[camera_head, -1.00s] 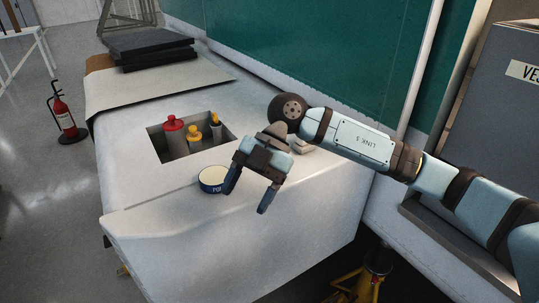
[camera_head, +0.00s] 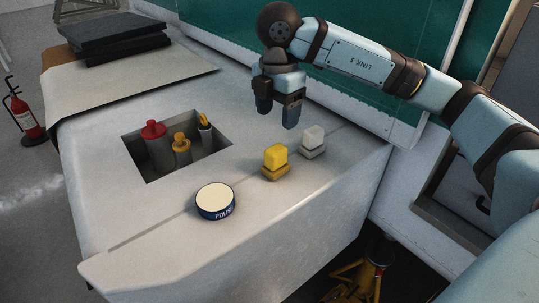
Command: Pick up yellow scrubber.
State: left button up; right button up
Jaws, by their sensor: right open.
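The yellow scrubber (camera_head: 275,160) stands on the light grey worktop (camera_head: 235,255), right of the middle of the view. It has a block-shaped top on a wider, darker yellow base. My right gripper (camera_head: 278,115) is open and empty. It points down above the worktop, behind the yellow scrubber and apart from it. A similar white scrubber (camera_head: 312,139) stands just right of and behind the yellow one. My left gripper is not in view.
A round polish tin (camera_head: 216,202) sits left of the yellow scrubber. Dark slabs (camera_head: 122,36) lie at the back left. A green wall (camera_head: 225,22) rises behind.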

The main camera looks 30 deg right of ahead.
aim_at(276, 148)
jog(key=f, duration=0.6)
jog(key=shift+s+p, duration=0.25)
jog(key=shift+p, duration=0.1)
jog(key=shift+f, duration=0.5)
jog(key=f, duration=0.1)
jog(key=f+p, duration=0.1)
jog(key=f, duration=0.2)
jog(key=shift+a+f+p, duration=0.15)
jog(key=shift+a+p, duration=0.1)
jog(key=shift+p, duration=0.15)
jog(key=shift+f, duration=0.3)
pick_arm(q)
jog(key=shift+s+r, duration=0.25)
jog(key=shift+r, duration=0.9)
pick_arm(e)
jog(key=c, duration=0.8)
